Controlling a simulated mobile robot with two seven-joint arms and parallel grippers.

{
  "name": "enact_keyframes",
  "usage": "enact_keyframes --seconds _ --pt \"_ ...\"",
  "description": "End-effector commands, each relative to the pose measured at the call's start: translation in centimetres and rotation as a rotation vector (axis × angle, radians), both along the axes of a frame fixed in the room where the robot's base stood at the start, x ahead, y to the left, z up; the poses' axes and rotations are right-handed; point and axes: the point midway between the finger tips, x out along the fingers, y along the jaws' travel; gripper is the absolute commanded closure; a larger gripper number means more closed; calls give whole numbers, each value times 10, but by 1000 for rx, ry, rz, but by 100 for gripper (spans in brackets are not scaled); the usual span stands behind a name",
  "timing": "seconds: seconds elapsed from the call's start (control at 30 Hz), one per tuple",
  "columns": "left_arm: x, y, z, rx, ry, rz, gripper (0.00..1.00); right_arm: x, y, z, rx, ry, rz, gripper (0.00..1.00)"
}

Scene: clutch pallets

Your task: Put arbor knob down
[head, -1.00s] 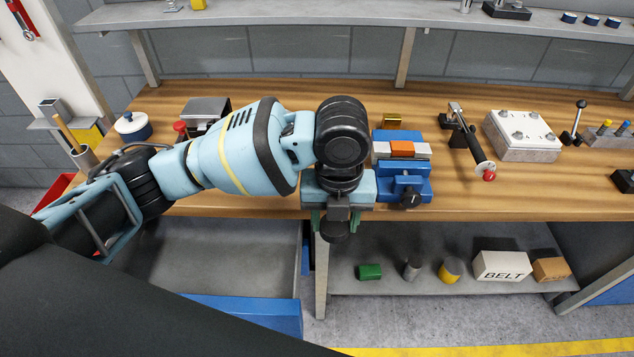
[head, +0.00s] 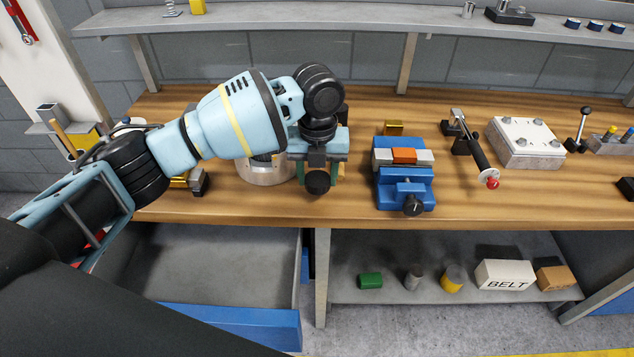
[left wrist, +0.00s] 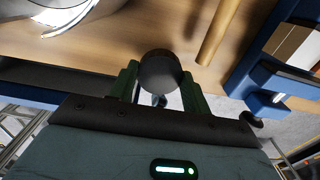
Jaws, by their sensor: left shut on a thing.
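The arbor knob, a dark round knob (head: 317,182), is held between the green fingers of my left gripper (head: 318,173). In the left wrist view the knob (left wrist: 160,69) sits between the two fingertips (left wrist: 158,84), with wood bench top beyond it. The gripper points down over the front part of the wooden workbench (head: 470,205), left of the blue vise. I cannot tell whether the knob touches the bench. My right gripper is not in view.
A round metal housing (head: 262,173) stands just left of the gripper, partly hidden. The blue vise (head: 404,188) holds an orange and grey block to the right. An open drawer (head: 215,265) is below left. Bare wood lies between gripper and vise.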

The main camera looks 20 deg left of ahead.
Motion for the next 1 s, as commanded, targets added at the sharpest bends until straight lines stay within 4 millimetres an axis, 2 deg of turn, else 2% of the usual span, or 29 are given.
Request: enact_keyframes --seconds 0.07,0.3,0.73,0.77,0.9,1.0 --pt "6 4 -1 0 0 4 74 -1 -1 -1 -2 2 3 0" --pt "5 3 -33 1 -1 1 74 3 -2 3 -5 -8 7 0" --pt "5 3 -40 0 -1 1 74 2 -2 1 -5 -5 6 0" --pt "5 3 -39 0 -1 1 50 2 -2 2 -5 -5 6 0" --pt "5 3 -39 0 -1 1 31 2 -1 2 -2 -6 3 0" --pt "5 3 -39 0 -1 1 30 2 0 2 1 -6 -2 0"
